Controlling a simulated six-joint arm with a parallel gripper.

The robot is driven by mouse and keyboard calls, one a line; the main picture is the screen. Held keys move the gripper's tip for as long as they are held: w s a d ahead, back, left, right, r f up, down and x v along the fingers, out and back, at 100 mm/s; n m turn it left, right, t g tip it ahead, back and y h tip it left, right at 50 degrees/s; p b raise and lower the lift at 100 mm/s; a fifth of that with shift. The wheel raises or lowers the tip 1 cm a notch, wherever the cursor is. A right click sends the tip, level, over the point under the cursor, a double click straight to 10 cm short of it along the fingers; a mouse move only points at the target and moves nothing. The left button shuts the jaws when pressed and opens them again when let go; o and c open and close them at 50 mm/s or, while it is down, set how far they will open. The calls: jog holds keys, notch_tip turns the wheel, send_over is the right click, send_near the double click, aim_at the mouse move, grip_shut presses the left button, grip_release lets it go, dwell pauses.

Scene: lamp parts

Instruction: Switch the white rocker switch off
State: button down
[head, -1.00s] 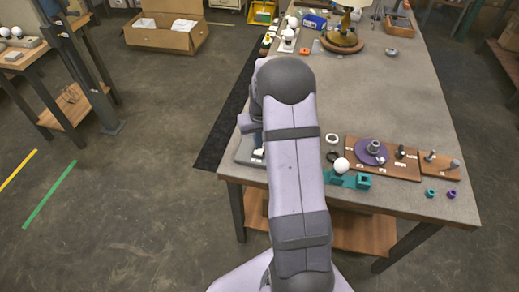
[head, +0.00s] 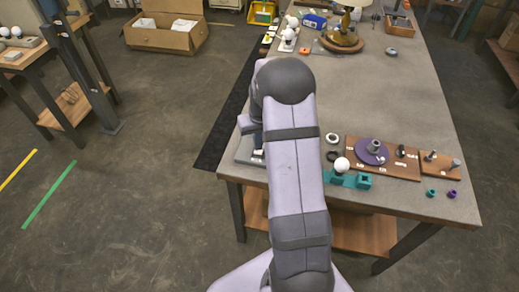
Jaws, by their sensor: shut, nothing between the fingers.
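My arm's forearm and wrist fill the middle of the head view and cover the near left part of the workbench. A grey board (head: 244,151) at the bench's near left corner is partly hidden behind my arm. A small white piece (head: 258,153) shows on it beside a dark part close to my wrist. I cannot tell whether that white piece is the rocker switch, nor its position. My gripper's fingers are hidden behind the arm.
Right of my arm, a white ball stands in a teal holder (head: 363,182). Wooden boards (head: 405,170) with a purple disc and bolts lie beyond it. A brass lamp base (head: 342,40) stands at the far end. The bench's middle (head: 385,100) is clear.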

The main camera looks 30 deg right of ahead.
jog(key=shift+f+b, duration=0.45)
jog(key=shift+f, duration=0.3)
dwell(0.3)
jog(key=shift+r, duration=0.1)
notch_tip(320, 180, up, 7)
jog(key=p, duration=0.5)
dwell(0.4)
dwell(0.5)
